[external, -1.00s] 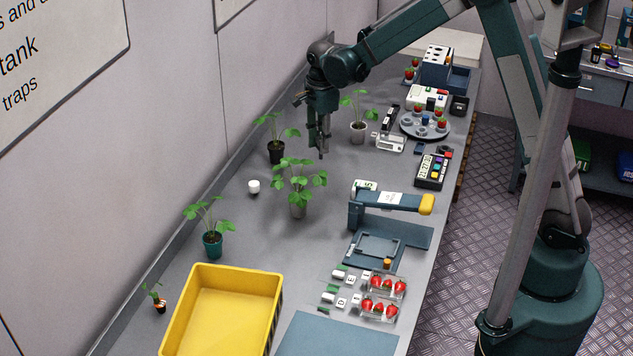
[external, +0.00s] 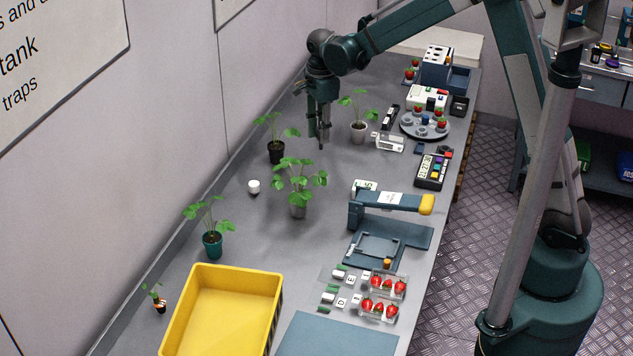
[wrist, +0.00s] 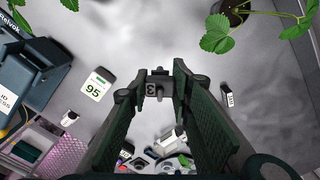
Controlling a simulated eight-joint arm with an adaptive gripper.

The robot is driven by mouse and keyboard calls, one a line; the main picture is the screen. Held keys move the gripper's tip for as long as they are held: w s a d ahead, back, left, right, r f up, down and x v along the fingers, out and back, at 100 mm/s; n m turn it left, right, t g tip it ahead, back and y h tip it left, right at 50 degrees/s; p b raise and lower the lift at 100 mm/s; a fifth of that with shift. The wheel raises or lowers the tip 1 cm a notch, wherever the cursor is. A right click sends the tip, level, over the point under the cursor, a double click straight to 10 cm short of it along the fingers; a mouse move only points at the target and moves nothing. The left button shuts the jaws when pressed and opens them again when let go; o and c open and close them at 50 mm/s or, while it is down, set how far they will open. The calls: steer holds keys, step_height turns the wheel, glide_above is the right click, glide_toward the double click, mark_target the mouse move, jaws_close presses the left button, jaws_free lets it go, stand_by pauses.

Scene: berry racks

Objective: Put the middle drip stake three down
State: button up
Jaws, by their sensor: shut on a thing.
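My gripper (external: 319,138) hangs above the grey bench, between the plant in the black pot and the plant in the light pot at the back. In the wrist view my gripper (wrist: 157,90) has its fingertips closed on a small dark drip stake (wrist: 158,90) that bears a "3". The stake is held clear of the bench top. In the external view the fingers mostly hide it. Another small dark piece with a white label (wrist: 228,94) lies on the bench in the wrist view; its mark is too small to read.
Potted plants stand close by: black pot (external: 276,153), light pot (external: 358,134), grey pot (external: 298,210), teal pot (external: 212,248). A white cup (external: 253,187) stands near the wall. A blue press (external: 390,202), berry packs (external: 379,308) and a yellow crate (external: 277,292) stand nearer.

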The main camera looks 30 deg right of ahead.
steer(key=shift+a, duration=0.15)
steer(key=s+a+n+p, duration=0.1)
steer(key=s+a+n, duration=0.8)
steer(key=s+a, duration=1.9)
steer(key=shift+s+r, duration=0.15)
steer(key=shift+f, duration=2.95)
steer(key=shift+f+p, duration=0.3)
steer(key=shift+f, duration=1.8)
steer(key=shift+f, duration=0.15)
